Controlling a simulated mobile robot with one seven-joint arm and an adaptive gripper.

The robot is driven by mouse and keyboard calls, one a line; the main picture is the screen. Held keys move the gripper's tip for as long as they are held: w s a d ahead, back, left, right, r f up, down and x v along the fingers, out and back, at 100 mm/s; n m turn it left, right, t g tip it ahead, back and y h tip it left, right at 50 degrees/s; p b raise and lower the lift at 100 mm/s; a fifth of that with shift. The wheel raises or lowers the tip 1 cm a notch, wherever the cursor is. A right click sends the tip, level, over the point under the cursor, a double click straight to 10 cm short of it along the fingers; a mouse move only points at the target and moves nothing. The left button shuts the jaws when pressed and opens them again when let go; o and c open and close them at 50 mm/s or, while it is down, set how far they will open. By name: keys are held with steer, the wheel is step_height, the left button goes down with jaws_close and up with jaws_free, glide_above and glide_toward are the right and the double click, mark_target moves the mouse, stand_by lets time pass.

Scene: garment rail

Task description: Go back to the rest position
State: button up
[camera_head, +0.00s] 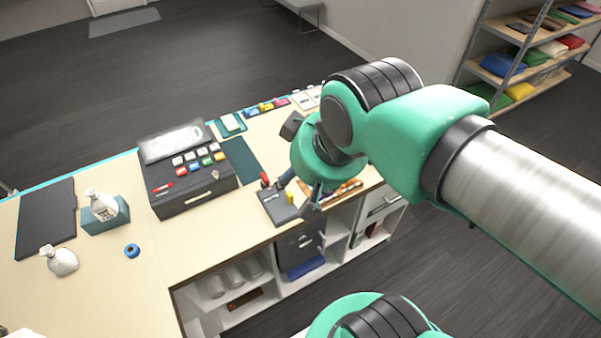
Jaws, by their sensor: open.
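My arm reaches in from the right in teal and bare metal. My gripper (302,194) hangs below the teal wrist, over the front right part of the counter (150,262). Its fingers are open, small and dark in this view, and partly hidden by the wrist. I see nothing held between them. A small grey tray with a red-topped item and a yellow item (278,207) is just left of the fingers. I cannot tell whether the fingers touch it.
A dark cash register (193,190) stands left of my gripper. White bottles, a blue tape roll (132,251) and a black folder (46,220) are farther left. Open shelves (235,290) are under the counter. A rack of folded cloths (530,60) stands at the back right.

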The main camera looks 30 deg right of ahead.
steer(key=shift+f, duration=0.1)
stand_by(0.3)
step_height(320, 180, down, 10)
steer(key=b, duration=1)
steer(key=shift+f+b, duration=0.25)
steer(key=shift+b, duration=0.05)
